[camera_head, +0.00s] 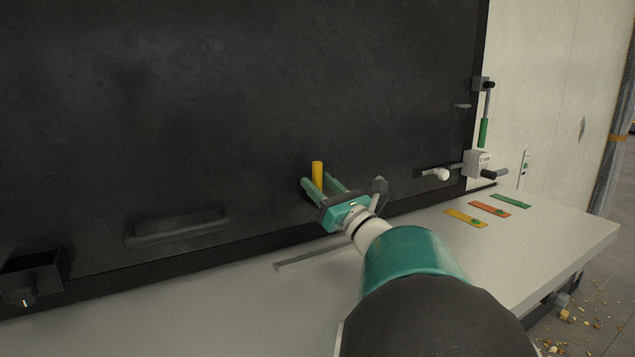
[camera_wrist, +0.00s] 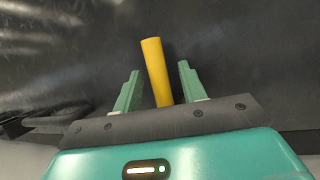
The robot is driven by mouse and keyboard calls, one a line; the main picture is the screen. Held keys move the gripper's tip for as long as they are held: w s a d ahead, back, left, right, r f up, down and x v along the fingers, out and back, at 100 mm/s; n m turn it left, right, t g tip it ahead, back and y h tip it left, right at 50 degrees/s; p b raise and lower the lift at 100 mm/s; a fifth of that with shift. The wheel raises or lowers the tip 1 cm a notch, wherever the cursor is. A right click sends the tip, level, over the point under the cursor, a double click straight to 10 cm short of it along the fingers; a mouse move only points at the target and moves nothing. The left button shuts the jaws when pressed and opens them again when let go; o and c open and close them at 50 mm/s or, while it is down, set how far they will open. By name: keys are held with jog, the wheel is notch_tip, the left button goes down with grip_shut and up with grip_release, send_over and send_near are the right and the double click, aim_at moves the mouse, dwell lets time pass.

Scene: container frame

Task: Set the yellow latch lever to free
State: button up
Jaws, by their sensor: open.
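The yellow latch lever (camera_head: 317,173) stands out against the black panel in the head view, near upright. In the wrist view the lever (camera_wrist: 156,72) is a yellow rod between the two green fingers, leaning slightly left at its top. My gripper (camera_head: 322,187) is open around the lever; in the wrist view my gripper (camera_wrist: 158,82) shows a gap on both sides of the rod. The fingers do not appear to touch it. The lever's lower end is hidden behind the gripper body.
The black panel (camera_head: 200,90) fills the back, with a recessed handle (camera_head: 178,228) and a dark knob box (camera_head: 30,283). At right are a green-handled lever (camera_head: 483,132) and a white-tipped handle (camera_head: 437,175). Yellow, orange and green strips (camera_head: 466,217) lie on the pale bench (camera_head: 570,229).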

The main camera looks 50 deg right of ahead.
aim_at(321, 185)
jog(key=v, duration=0.3)
jog(key=shift+s+f, duration=0.1)
jog(key=shift+s, duration=0.25)
jog(key=s+a, duration=0.1)
jog(key=s, duration=1)
jog(key=shift+s, duration=0.35)
